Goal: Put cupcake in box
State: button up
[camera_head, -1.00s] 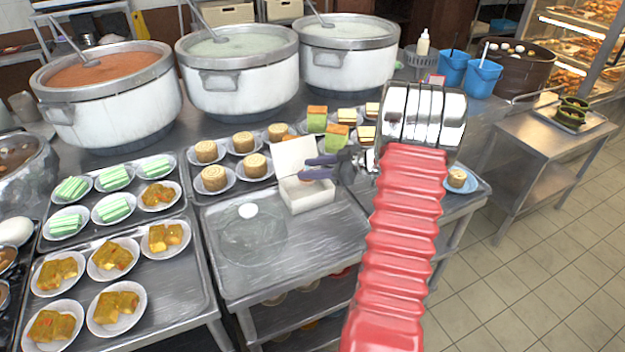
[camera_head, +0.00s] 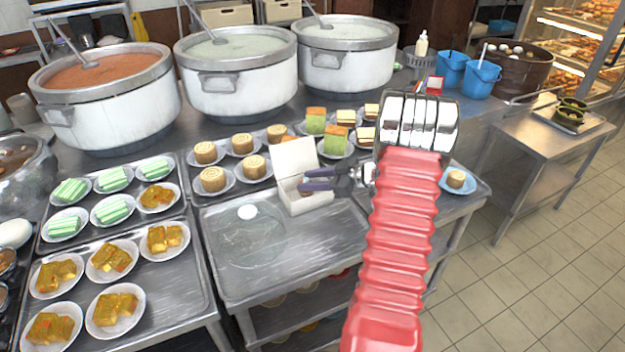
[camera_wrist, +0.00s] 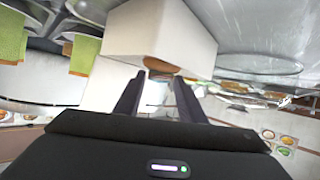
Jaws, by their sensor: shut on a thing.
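The white box (camera_head: 312,205) stands on the metal table with its lid raised at the back. My gripper (camera_head: 312,181) reaches in from the right, with its dark fingers at the box's opening. The fingers are shut on the cupcake, which is mostly hidden in the head view. In the wrist view, the cupcake (camera_wrist: 161,65) shows as a small brown patch just beyond the gripper (camera_wrist: 157,84), against the white box (camera_wrist: 165,28). I cannot tell whether the cupcake touches the box floor.
A clear round plate or lid with a white spot (camera_head: 250,238) lies left of the box. Plates of rolls (camera_head: 213,180) and green cakes (camera_head: 335,140) stand behind. A roll on a blue plate (camera_head: 456,180) is to the right. Large stockpots (camera_head: 238,75) line the back.

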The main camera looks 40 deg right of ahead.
jog(key=shift+f, duration=0.55)
jog(key=o, duration=1.2)
jog(key=shift+o, duration=0.2)
jog(key=shift+r, duration=0.1)
jog(key=shift+s+r, duration=0.1)
jog(key=shift+r, duration=0.5)
jog(key=v, duration=1.1)
jog(key=shift+s+d, duration=0.2)
jog(key=shift+s, duration=0.05)
